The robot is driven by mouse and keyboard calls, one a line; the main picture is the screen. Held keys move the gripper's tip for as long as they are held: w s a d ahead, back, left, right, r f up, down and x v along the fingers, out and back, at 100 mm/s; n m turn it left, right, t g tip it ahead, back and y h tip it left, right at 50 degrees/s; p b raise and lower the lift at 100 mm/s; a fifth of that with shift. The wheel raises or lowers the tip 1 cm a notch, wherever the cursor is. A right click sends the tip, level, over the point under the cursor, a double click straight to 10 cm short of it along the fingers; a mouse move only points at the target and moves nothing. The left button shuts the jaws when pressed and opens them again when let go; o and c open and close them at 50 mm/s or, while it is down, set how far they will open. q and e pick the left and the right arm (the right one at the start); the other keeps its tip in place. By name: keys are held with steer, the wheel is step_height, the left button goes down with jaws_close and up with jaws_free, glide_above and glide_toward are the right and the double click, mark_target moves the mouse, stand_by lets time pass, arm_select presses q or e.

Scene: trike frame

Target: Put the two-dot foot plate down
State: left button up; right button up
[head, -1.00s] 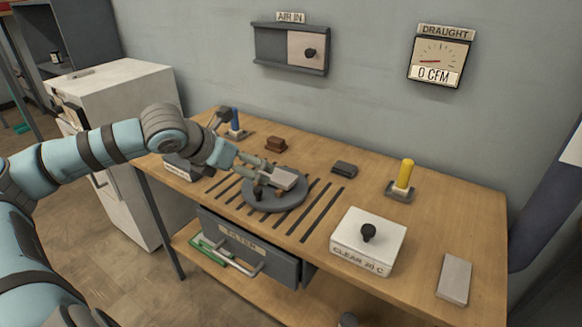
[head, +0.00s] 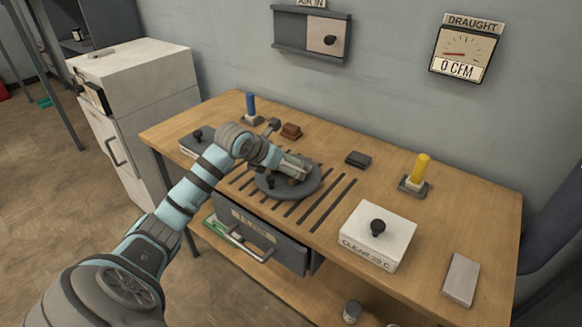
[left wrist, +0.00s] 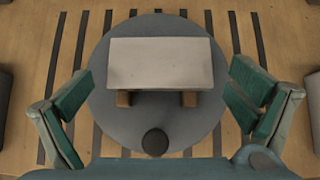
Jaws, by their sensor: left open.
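A pale rectangular plate (left wrist: 160,62) rests level on brown supports above a round grey disc (left wrist: 150,115). No dots show on its upper face, so I cannot confirm that it is the two-dot foot plate. In the head view the disc (head: 308,190) lies on the slotted part of the bench, with the plate partly hidden by my gripper. My left gripper (left wrist: 158,108) is open, its green-padded fingers spread on either side of the plate with gaps visible. My right gripper is not in view.
A white box (head: 362,250) with a black knob stands right of the slots. Another pale plate (head: 461,279) lies near the right edge. A yellow peg (head: 421,168), a dark block (head: 358,158), a brown block (head: 291,131) and a blue peg (head: 250,105) stand further back.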

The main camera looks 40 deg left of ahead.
arm_select(q)
steer(key=shift+x, duration=0.95)
steer(key=shift+r, duration=0.15)
steer(key=c, duration=1.2)
